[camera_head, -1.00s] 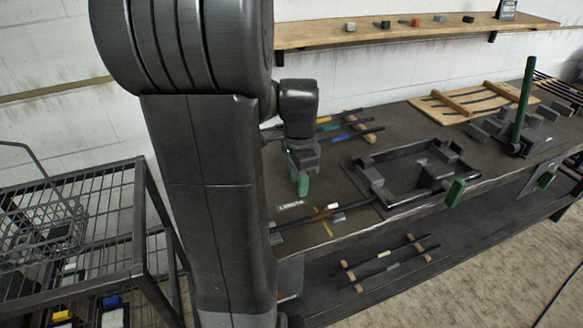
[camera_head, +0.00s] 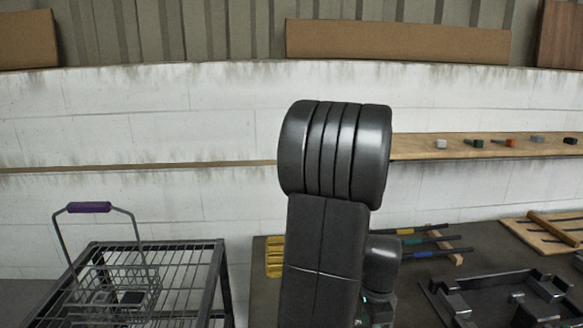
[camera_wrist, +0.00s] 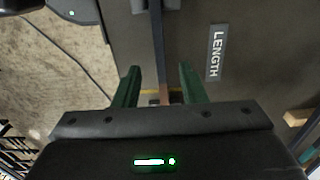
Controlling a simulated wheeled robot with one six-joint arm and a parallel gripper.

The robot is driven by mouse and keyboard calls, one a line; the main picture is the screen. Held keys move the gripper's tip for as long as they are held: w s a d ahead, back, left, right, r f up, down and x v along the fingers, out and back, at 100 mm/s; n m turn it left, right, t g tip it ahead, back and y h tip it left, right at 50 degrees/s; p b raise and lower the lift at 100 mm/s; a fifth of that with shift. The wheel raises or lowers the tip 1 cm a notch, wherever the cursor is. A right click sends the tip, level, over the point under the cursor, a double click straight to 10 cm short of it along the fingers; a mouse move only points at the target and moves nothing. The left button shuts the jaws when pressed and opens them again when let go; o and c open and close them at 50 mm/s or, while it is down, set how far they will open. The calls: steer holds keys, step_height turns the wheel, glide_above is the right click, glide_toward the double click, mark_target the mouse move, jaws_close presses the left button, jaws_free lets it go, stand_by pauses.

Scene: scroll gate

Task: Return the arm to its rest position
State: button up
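My gripper (camera_wrist: 157,88) shows in the wrist view with its two green fingers apart and nothing between them. Below it are the dark bench top and a "LENGTH" label (camera_wrist: 215,53) to the right. A dark bar (camera_wrist: 158,40) runs away from between the fingers, with a brownish piece near its close end; it appears to lie beyond the fingers rather than in their grip. In the head view my arm stands folded in the middle of the picture, and the fingers are out of sight below the frame's edge.
A wire rack (camera_head: 190,262) with a purple-handled basket (camera_head: 110,285) stands at the left. The dark bench holds rods on a wooden rest (camera_head: 425,242), a dark frame fixture (camera_head: 490,290) and a slatted wooden board (camera_head: 548,235). A wall shelf (camera_head: 430,148) carries several small blocks.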

step_height(320, 180, down, 5)
steer(key=shift+r, duration=0.15)
steer(key=shift+d+r, duration=0.1)
steer(key=shift+d, duration=0.15)
steer(key=shift+r, duration=0.1)
